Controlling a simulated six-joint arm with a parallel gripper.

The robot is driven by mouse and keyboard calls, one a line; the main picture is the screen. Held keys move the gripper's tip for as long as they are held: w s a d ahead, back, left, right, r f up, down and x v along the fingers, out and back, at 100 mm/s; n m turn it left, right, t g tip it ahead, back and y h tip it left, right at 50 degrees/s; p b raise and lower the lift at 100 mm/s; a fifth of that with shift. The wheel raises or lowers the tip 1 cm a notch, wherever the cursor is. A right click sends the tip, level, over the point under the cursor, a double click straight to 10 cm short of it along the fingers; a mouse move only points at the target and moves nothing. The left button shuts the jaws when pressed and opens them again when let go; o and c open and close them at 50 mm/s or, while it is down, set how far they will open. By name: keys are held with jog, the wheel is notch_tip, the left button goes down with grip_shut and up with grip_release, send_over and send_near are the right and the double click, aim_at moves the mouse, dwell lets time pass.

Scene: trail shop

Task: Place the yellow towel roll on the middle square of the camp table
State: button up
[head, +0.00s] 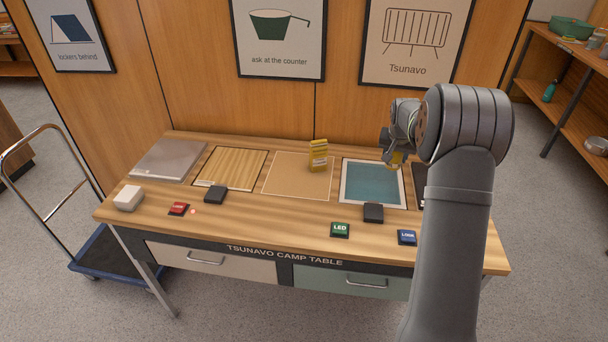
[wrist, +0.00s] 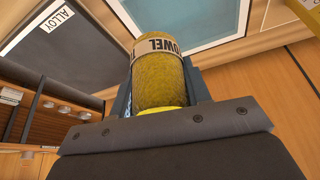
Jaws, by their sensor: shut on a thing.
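The yellow towel roll (wrist: 158,82) is between my gripper's fingers in the wrist view, with a pale band reading "TOWEL". In the head view a small yellow part of the roll (head: 397,159) shows under my gripper (head: 392,157), which is shut on it. My gripper is over the back right of the camp table (head: 300,222), near the teal square (head: 373,184). The middle square (head: 290,176) is tan and lies left of the teal one. A yellow box (head: 318,161) stands at its back right part.
A bamboo square (head: 232,169) and a grey plate (head: 168,160) lie left of the middle square. A dark square with an "ALLOY" label (wrist: 58,18) lies at the right. Black blocks (head: 215,195) (head: 373,213), small labelled blocks (head: 340,230) and a white block (head: 129,198) line the front.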

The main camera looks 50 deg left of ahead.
jog(key=s+a+n+y, duration=0.1)
jog(key=s+a+n, duration=0.2)
jog(key=s+a, duration=1.25)
jog(key=shift+n+g, duration=0.3)
jog(key=shift+g, duration=0.1)
jog(key=s+a+f, duration=0.6)
jog(key=s+a, duration=0.1)
jog(key=shift+s+a+f, duration=0.1)
jog(key=shift+s+f, duration=0.15)
jog(key=shift+s+a+f, duration=0.2)
jog(key=shift+a+f, duration=0.1)
jog(key=shift+f, duration=1.85)
jog(key=shift+f, duration=0.2)
jog(key=o, duration=1)
jog(key=shift+r, duration=0.1)
